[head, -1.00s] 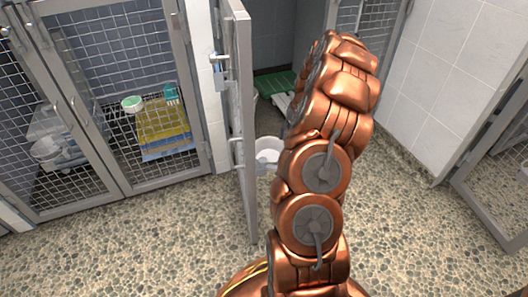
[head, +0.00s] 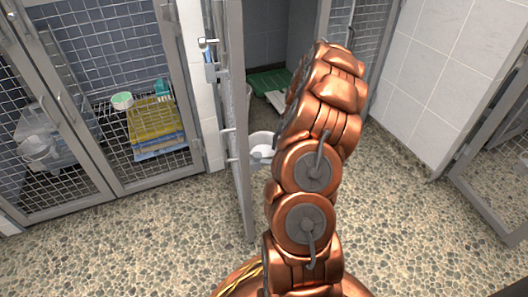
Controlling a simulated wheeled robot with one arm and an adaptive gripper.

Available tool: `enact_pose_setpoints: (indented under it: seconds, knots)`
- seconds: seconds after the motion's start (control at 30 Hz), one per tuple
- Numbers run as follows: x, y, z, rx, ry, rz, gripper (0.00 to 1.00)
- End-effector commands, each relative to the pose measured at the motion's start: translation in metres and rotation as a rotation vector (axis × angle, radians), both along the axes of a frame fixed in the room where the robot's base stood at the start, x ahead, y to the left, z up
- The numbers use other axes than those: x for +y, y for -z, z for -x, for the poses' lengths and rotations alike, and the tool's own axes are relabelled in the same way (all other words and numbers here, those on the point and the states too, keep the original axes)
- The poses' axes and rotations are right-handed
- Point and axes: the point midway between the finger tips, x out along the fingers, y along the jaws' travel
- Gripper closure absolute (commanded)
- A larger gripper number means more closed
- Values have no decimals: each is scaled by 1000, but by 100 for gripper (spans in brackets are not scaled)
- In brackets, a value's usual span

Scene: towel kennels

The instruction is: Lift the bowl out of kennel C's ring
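A white bowl-like vessel (head: 262,149) shows between the open kennel door and my arm, low in the doorway of the middle kennel. Part of it is hidden behind the door edge and my arm. I cannot tell whether a ring holds it. No letter is readable on the kennel, so I cannot confirm it is kennel C. My copper arm rises through the middle of the head view and reaches toward the open kennel. My gripper is hidden beyond the arm links.
The kennel door (head: 239,130) stands open, close to my arm's left. Inside lie a green slatted mat (head: 268,81) and a white item (head: 278,101). The closed left kennel holds folded towels (head: 155,122) and a small bowl (head: 122,100). The pebbled floor (head: 400,235) is clear at right.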

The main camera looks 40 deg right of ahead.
Motion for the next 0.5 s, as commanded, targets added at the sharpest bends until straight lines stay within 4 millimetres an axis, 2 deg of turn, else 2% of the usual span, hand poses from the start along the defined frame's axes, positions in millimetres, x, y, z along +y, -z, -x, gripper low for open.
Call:
enact_pose_setpoints:
  seconds: [0.07,0.37,0.5]
  knots:
    - [0,0,0,0,0,0,68]
    - [0,0,0,0,0,0,99]
    - [0,0,0,1,-1,0,100]
